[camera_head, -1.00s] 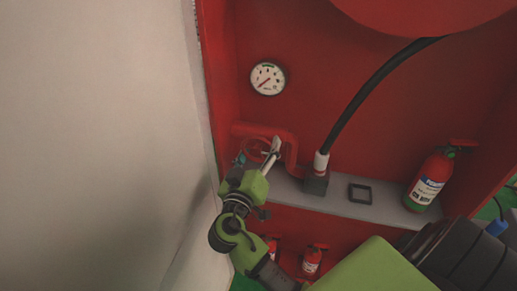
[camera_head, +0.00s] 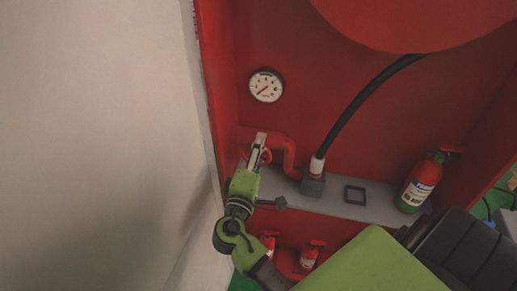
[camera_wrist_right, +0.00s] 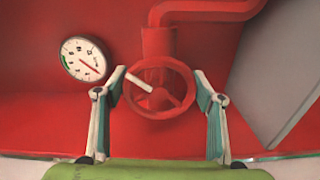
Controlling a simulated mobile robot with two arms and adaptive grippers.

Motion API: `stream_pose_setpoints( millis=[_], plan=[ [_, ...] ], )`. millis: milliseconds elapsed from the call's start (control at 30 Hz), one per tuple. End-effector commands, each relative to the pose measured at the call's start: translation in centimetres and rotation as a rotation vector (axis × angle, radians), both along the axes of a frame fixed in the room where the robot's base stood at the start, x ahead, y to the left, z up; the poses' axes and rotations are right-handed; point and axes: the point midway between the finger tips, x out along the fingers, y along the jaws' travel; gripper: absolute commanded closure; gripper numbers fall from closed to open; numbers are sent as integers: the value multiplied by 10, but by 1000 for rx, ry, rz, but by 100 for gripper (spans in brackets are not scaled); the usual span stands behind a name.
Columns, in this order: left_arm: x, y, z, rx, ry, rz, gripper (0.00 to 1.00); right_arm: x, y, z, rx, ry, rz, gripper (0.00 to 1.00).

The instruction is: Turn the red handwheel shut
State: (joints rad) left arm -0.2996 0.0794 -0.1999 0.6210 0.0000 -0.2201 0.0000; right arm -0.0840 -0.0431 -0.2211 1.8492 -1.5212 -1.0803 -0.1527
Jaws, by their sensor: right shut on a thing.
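The red handwheel (camera_wrist_right: 159,110) sits on a red pipe fitting in the middle of the right wrist view, with a small white bar across its upper left. In the head view, only a bit of the handwheel (camera_head: 267,155) shows beside the fingers. My right gripper (camera_wrist_right: 160,72) has one finger at each side of the wheel's rim and is shut on it. In the head view my right gripper (camera_head: 259,145) reaches up to the wheel and hides most of it. My left gripper is not in view.
A round white gauge (camera_head: 266,86) is on the red cabinet's back wall above the wheel. A black hose (camera_head: 360,98) rises from a fitting on the grey shelf (camera_head: 380,208). A fire extinguisher (camera_head: 421,183) stands at the shelf's right. A pale wall (camera_head: 95,140) is close on the left.

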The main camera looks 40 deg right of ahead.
Motion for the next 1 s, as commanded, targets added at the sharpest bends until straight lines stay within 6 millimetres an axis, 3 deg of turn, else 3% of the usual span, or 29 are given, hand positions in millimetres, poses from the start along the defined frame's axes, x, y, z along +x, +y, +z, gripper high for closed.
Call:
stream_pose_setpoints(
  millis=[500,1000],
  plan=[
    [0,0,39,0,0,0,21,0,0,5,-298,352,0,59],
    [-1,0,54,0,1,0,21,1,1,4,-436,513,0,59]
  ],
)
